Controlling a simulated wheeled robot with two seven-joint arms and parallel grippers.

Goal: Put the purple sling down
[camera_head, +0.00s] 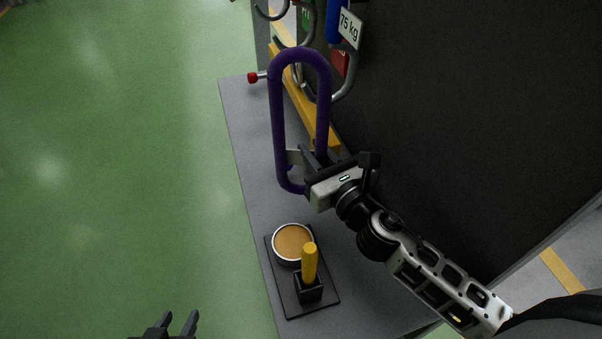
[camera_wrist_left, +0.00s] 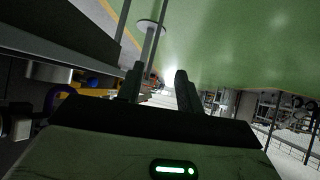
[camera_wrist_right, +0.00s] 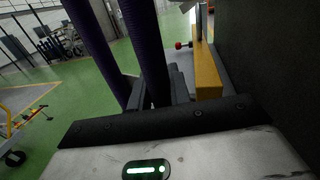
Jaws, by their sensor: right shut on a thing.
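The purple sling (camera_head: 276,110) is a long closed loop, held upright in the head view over the grey shelf. My right gripper (camera_head: 308,160) is shut on the lower part of its right side. My left gripper (camera_head: 178,322) is open and empty at the bottom of the head view, over the green floor. Its two fingers stand apart in the left wrist view (camera_wrist_left: 160,85). Whether the sling touches the hooks behind it, I cannot tell.
Grey hooks (camera_head: 346,88) with a 75 kg tag (camera_head: 349,29) hang at the top by a dark panel (camera_head: 450,120). A red-tipped peg (camera_head: 253,77) sticks out left. A black tray (camera_head: 326,300) holds a round tin (camera_head: 293,244) and a yellow-handled tool (camera_head: 309,262). The grey shelf (camera_head: 240,125) is partly clear.

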